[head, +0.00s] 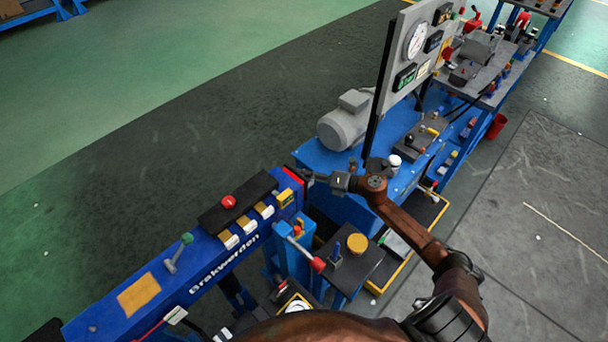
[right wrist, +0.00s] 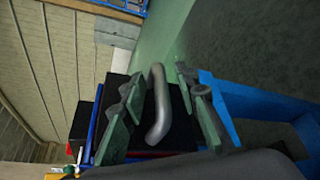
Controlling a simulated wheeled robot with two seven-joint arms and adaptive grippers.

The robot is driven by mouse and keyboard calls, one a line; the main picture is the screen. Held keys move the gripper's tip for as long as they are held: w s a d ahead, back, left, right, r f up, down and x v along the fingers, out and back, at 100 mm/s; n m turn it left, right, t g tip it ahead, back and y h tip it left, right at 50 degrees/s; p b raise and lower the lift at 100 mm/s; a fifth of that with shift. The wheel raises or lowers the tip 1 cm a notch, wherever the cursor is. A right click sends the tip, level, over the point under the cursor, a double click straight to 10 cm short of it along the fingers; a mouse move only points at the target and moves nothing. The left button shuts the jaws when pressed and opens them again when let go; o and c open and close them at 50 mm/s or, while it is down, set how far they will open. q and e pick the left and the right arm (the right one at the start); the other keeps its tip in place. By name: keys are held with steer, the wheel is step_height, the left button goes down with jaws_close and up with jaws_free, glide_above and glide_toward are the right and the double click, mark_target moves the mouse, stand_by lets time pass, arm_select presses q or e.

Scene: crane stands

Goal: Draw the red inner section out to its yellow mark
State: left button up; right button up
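A blue boom (head: 150,285) runs from the lower left to the middle of the head view. A narrow strip of the red inner section (head: 293,175) shows at its far end; its yellow mark cannot be made out. My right gripper (head: 318,178) is at this end. In the right wrist view a grey bent handle (right wrist: 157,105) stands against a black end face (right wrist: 180,103). The open fingers of my right gripper (right wrist: 160,103) are on either side of the handle, with gaps showing. My left gripper is out of view.
A blue bench with a grey motor (head: 345,120) and an upright gauge panel (head: 412,50) stands just beyond my right gripper. Open floor (head: 540,200) lies at the right.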

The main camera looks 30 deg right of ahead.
jaws_close()
stand_by(0.4)
stand_by(0.4)
